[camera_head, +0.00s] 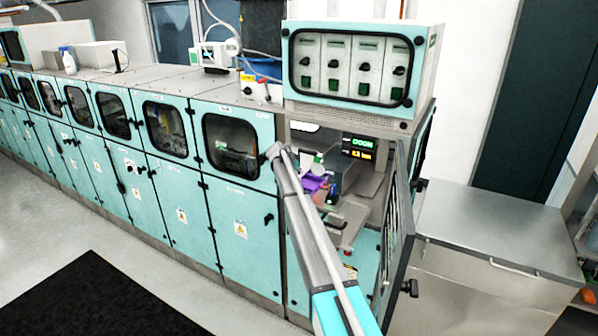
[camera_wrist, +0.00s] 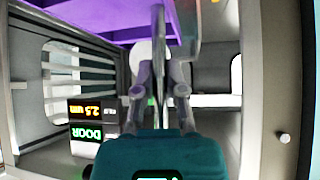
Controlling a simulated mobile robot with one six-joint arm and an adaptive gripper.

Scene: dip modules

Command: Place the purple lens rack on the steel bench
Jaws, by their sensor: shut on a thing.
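The purple lens rack (camera_head: 314,184) is inside the open end cabinet, partly hidden behind my arm in the head view. In the wrist view its purple underside or side (camera_wrist: 100,18) fills the upper left. My gripper (camera_wrist: 159,62) is shut on a thin upright grey part that appears to join the rack. The fingertips meet this part just below the purple surface. In the head view the fingers are too small to make out. The steel bench (camera_head: 503,226) has a bare grey top and stands right of the cabinet.
The cabinet's open door (camera_head: 397,222) stands between the cabinet interior and the steel bench. A lit display (camera_head: 358,147) is inside the cabinet, and also shows upside down in the wrist view (camera_wrist: 86,122). A control box (camera_head: 350,68) sits above. A dark mat (camera_head: 90,300) lies on the floor.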

